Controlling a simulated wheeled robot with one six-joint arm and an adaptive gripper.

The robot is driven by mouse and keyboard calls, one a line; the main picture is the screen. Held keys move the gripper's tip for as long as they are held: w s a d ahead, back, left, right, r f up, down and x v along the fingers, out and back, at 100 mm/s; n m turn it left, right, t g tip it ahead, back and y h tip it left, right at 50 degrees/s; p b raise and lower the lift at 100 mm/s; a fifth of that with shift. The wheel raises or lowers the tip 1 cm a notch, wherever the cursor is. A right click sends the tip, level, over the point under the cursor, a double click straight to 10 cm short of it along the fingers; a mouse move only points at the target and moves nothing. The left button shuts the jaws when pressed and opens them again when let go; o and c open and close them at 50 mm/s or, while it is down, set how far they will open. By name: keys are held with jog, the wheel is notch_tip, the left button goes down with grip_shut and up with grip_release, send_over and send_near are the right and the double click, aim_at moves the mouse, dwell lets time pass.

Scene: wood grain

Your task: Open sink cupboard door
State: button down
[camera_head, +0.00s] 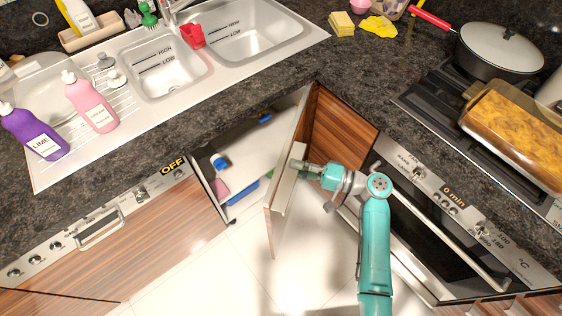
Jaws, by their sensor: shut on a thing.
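The sink cupboard door (272,221) stands swung out from the cupboard under the sink, with its pale edge and inner side showing. Its pale metal handle (285,190) is on the side facing my arm. My gripper (303,166) is shut on the upper part of this handle. The fingertips are small in view and partly hidden against it. The cupboard opening (248,150) is exposed on the left of the door, with blue, pink and white items (221,186) inside.
A dishwasher front (130,245) is left of the opening. A wood-grain panel (340,125) and an oven (425,230) are on the right, close to my arm. Above is the dark counter (340,65) with the sink (245,35) and hob. The floor (235,270) in front is clear.

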jog(key=shift+s+d+f+n+g+y, duration=0.15)
jog(key=shift+d+g, duration=0.1)
jog(key=shift+d, duration=0.25)
jog(key=shift+s+d+n+g+y, duration=0.1)
jog(key=shift+d+n+g, duration=0.15)
jog(key=shift+d, duration=0.3)
jog(key=shift+s+d+f+n+g+y, duration=0.15)
jog(key=shift+d+g, duration=0.15)
jog(key=shift+d, duration=0.2)
jog(key=c, duration=1)
grip_release()
jog(key=shift+o, duration=0.2)
jog(key=shift+r, duration=0.1)
jog(key=shift+d+r, duration=0.1)
jog(key=v, duration=0.7)
